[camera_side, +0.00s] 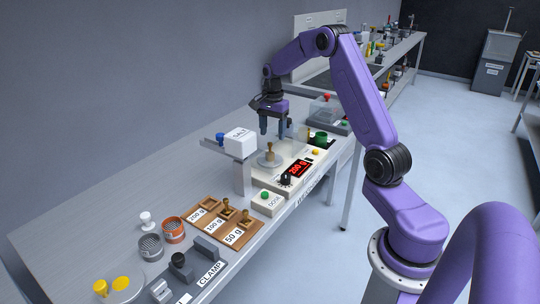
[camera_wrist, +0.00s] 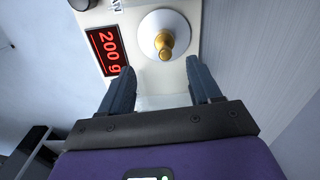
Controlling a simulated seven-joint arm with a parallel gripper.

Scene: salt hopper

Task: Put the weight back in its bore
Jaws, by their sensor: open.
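A brass weight (camera_side: 269,150) stands upright on the round pan (camera_side: 264,163) of the scale; the wrist view also shows the weight (camera_wrist: 166,43) on the pale pan (camera_wrist: 150,22). The scale display (camera_side: 300,168) reads 200 g. A wooden block (camera_side: 211,228) at the front of the bench has bores labelled 200 g, 100 g and 50 g. Brass weights show at the 100 g and 50 g places; the 200 g bore (camera_side: 215,202) looks empty. My gripper (camera_side: 274,134) is open and empty above the scale, its fingers apart, with the weight ahead between them in the wrist view (camera_wrist: 157,80).
A white SALT hopper (camera_side: 240,142) on a post stands left of the scale. A small box with a green button (camera_side: 268,203) sits between scale and block. Cups (camera_side: 150,247) and a clamp (camera_side: 208,249) lie near the block. The bench's back left is clear.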

